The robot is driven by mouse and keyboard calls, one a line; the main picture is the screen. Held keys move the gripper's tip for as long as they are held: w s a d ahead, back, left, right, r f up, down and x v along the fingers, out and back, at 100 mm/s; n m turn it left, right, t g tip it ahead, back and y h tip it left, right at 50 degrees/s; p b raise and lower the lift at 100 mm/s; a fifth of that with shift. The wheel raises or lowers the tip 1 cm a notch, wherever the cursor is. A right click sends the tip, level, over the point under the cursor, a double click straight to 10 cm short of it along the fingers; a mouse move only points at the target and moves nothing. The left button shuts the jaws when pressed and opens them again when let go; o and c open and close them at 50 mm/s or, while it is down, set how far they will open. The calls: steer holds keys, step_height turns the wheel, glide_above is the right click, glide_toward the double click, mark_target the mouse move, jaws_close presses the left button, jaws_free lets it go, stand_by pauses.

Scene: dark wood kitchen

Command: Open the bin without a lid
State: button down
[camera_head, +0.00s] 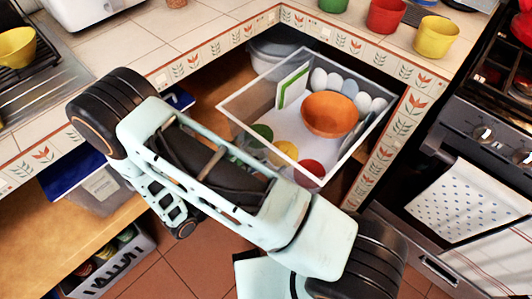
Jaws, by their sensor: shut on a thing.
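A clear, lidless bin with a white rim (233,118) shows at upper centre, open at the top. Inside are an orange bowl (331,114), several white and pale egg-like things (347,86), a green-edged white card (292,88), and yellow and red round things at the near end. My pale arm crosses in front of its near left part and hides some of it. My gripper cannot be made out; my arm links cover the area beside the bin. Whether anything touches the bin's wall is hidden.
A grey-lidded container (272,48) stands behind the bin. A blue-lidded box (70,172) and an open crate (110,262) sit at left. Tiled counter edges border the bin. Coloured pots (386,15) stand on the counter. An oven with a towel (470,200) is at right.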

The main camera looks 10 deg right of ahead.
steer(key=shift+s+a, duration=0.15)
steer(key=shift+a, duration=0.05)
steer(key=c, duration=2)
jaws_free()
steer(key=shift+c, duration=0.2)
steer(key=v, duration=1.2)
